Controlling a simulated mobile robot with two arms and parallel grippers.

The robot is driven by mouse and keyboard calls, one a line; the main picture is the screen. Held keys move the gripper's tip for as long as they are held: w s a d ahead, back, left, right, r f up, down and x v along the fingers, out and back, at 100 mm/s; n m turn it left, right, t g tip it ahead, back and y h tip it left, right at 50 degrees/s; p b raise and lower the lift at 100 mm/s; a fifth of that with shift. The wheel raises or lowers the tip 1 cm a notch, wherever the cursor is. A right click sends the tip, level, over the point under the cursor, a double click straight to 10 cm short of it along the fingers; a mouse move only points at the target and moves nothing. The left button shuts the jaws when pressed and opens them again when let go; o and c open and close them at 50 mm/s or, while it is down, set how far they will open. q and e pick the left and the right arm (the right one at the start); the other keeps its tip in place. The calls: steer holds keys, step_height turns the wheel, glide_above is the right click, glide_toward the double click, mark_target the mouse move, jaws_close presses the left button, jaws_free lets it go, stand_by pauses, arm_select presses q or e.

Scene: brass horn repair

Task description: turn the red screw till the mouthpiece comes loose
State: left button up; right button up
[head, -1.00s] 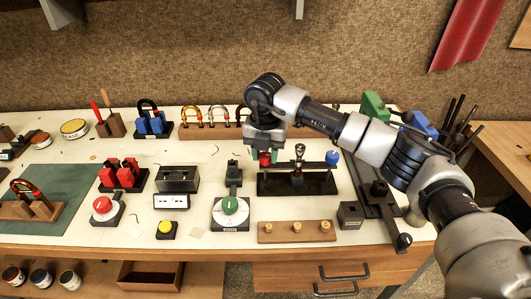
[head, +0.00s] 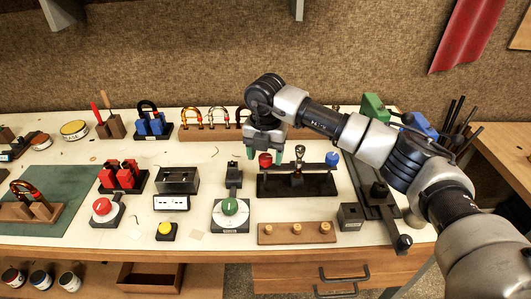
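The red screw (head: 265,160) has a round red knob and stands upright at the left end of a black fixture (head: 300,186). The brass mouthpiece (head: 298,155) stands upright in the middle of this fixture, and a blue screw (head: 332,159) is at its right end. My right gripper (head: 265,155) points down over the red screw. Its green-tipped fingers are spread, one to each side of the knob, with gaps visible. Nothing is held. My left gripper is not in view.
A green dial (head: 229,207) and a black block (head: 234,174) stand left of the fixture. A wooden peg board (head: 297,232) lies in front. A dark rail with a slider (head: 375,200) is at the right. A padlock rack (head: 205,133) stands behind.

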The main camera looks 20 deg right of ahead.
mark_target(266, 157)
step_height(266, 157, up, 11)
steer(key=b, duration=0.1)
steer(key=shift+b, duration=0.3)
steer(key=shift+s+f, duration=0.1)
steer(key=shift+f, duration=0.1)
